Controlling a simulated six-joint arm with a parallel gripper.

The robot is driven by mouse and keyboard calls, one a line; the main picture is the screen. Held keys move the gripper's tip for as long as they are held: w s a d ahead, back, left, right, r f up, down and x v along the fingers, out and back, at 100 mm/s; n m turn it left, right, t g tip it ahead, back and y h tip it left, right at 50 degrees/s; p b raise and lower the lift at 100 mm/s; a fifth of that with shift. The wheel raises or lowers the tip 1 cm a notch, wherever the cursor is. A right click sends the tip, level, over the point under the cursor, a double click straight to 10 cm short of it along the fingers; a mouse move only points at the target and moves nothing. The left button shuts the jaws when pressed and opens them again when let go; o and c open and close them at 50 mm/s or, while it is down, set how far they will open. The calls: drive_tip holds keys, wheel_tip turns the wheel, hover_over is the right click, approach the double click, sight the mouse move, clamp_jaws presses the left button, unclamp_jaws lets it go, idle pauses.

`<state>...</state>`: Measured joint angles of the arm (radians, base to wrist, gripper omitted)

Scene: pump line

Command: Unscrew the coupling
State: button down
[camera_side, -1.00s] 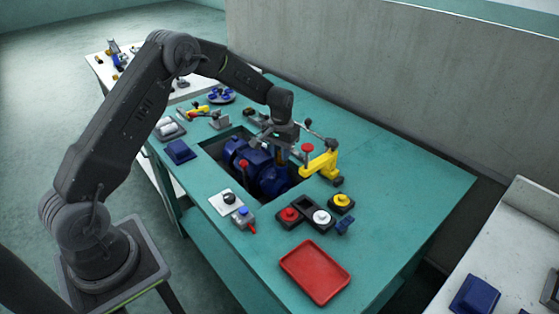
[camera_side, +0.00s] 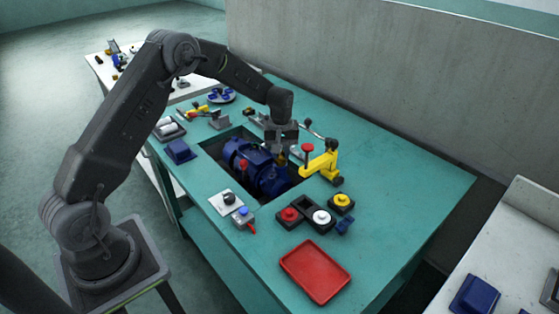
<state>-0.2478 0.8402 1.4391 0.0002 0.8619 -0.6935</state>
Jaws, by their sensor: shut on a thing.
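The blue pump (camera_side: 258,168) lies in the rectangular opening of the green bench. My gripper (camera_side: 282,156) reaches down over the pump's far right side. It is shut on a small brass-coloured piece (camera_side: 282,160), which looks like the coupling. My gripper hides most of this piece, so its threads and its exact seating cannot be made out.
A yellow clamp (camera_side: 320,164) with a red knob stands close to the right of my gripper. Button boxes (camera_side: 306,213) and a small switch box (camera_side: 242,216) sit in front of the opening. An empty red tray (camera_side: 315,272) lies near the front edge. The bench's right side is clear.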

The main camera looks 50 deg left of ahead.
sight(283, 152)
drive_tip(key=n, duration=0.6)
drive_tip(key=shift+w+r+n, duration=0.1)
drive_tip(key=shift+r+n, duration=0.05)
drive_tip(key=shift+n, duration=0.35)
drive_tip(key=c, duration=1.2)
unclamp_jaws()
drive_tip(key=shift+o, duration=0.2)
drive_tip(key=shift+d+r, duration=0.1)
drive_tip(key=shift+r, duration=0.05)
drive_tip(key=shift+w+r, duration=0.1)
drive_tip(key=shift+r, duration=1.3)
drive_tip(key=shift+s+r, duration=0.2)
drive_tip(key=shift+r, duration=0.4)
